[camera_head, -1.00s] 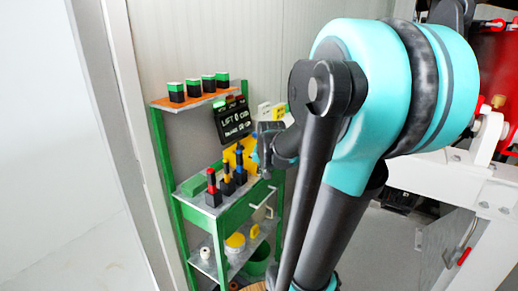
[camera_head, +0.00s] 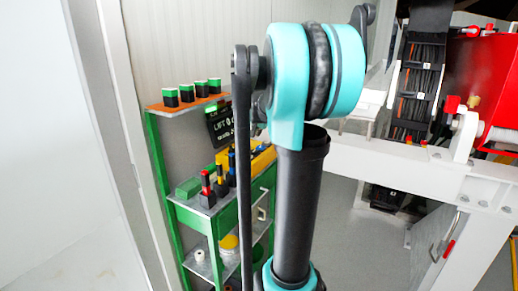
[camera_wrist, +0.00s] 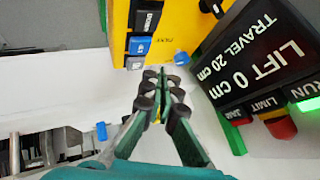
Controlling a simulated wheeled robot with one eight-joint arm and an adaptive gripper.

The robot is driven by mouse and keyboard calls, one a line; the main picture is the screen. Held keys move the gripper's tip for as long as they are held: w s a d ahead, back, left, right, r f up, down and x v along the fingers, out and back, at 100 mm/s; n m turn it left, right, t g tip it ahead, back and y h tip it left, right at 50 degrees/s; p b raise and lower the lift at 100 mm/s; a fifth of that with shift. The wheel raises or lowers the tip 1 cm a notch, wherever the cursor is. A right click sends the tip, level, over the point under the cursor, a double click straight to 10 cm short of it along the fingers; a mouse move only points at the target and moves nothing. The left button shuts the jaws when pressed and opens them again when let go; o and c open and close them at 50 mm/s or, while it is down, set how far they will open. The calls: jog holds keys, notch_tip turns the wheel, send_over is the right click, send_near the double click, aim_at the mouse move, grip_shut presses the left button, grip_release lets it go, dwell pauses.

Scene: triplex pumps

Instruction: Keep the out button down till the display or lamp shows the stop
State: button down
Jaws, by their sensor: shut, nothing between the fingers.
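A yellow control box (camera_wrist: 165,28) hangs at the top of the wrist view, with a black button (camera_wrist: 147,18) and a blue button (camera_wrist: 138,46) along its left side. I cannot tell for sure which button is the out button. The black display (camera_wrist: 262,60) reads "LIFT 0 cm" and "TRAVEL 20 cm". My gripper (camera_wrist: 160,88) is shut and empty below the box, apart from the buttons. In the head view my arm hides the gripper; the yellow box (camera_head: 262,160) shows partly.
A green shelf rack (camera_head: 163,190) carries black-and-green blocks (camera_head: 186,92) on top and several colour-topped pieces (camera_head: 206,190) lower down. A white beam (camera_head: 400,165) and red machine (camera_head: 485,65) stand on the right. A blue knob (camera_wrist: 182,58) lies close to my fingers.

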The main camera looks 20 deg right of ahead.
aim_at(261, 147)
jog(key=w+d+r+m, duration=0.1)
jog(key=w+d+r, duration=0.2)
jog(key=shift+w+d+r+m+t+h, duration=0.25)
jog(key=shift+w+r+m+t+h, duration=0.05)
jog(key=shift+w, duration=0.05)
jog(key=shift+f, duration=0.1)
jog(key=shift+f, duration=4.3)
jog(key=shift+f, duration=0.15)
jog(key=shift+f, duration=0.25)
